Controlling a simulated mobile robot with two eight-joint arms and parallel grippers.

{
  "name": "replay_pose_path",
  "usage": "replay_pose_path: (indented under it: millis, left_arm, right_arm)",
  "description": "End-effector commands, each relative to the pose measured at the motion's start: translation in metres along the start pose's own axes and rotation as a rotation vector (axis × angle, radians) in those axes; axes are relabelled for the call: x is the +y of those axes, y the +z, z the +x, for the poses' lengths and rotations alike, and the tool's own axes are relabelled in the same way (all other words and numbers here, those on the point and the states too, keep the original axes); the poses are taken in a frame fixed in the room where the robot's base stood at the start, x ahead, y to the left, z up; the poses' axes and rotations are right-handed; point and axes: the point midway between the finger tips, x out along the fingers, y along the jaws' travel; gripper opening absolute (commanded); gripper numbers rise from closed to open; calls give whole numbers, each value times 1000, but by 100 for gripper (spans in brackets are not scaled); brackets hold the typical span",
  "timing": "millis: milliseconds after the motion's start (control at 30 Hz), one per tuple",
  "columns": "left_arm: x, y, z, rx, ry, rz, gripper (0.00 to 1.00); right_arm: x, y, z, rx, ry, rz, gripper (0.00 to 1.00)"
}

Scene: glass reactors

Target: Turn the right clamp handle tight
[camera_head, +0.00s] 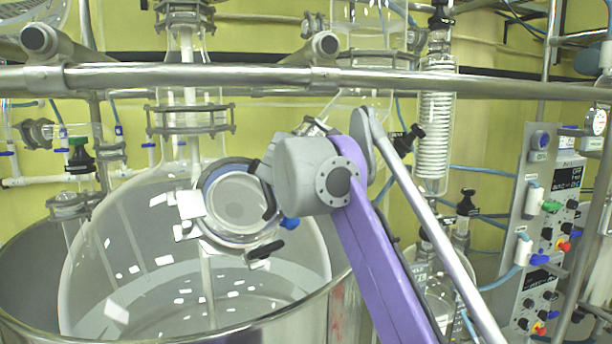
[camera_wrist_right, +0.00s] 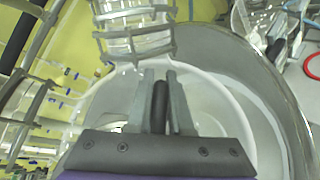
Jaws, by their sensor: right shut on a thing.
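The round glass port (camera_head: 236,204) on the reactor vessel has a clamp ring (camera_head: 207,228) around its rim. A dark clamp handle (camera_wrist_right: 160,108) shows upright between my right gripper's fingers in the right wrist view. My right gripper (camera_wrist_right: 161,98) is shut on it, with one finger on each side. In the head view my right gripper (camera_head: 264,172) is at the right side of the port and partly hides the clamp there. Another black handle (camera_head: 265,250) sticks out at the port's lower right. My left gripper is not in view.
A horizontal steel rail (camera_head: 180,76) crosses above the port. The large glass vessel (camera_head: 110,270) stands in a metal bath (camera_head: 240,332). A coil condenser (camera_head: 436,130) and a control panel (camera_head: 545,240) stand to the right.

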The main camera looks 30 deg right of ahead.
Motion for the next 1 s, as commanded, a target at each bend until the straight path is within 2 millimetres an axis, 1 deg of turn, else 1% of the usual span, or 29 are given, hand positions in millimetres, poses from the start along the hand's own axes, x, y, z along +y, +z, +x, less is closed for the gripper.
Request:
replay_pose_path:
  millis: [200, 400, 633, 1000]
  left_arm:
    - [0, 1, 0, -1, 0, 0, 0]
    - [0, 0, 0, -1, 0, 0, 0]
    - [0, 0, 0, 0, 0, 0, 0]
    - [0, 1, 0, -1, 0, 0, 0]
  right_arm:
    - [-4, -2, 0, 3, -100, 116, 0]
    - [-7, -2, 0, 3, -158, 186, 0]
    - [-9, -3, -1, 2, -190, 223, 0]
    - [-10, -3, -1, 3, -196, 229, 0]
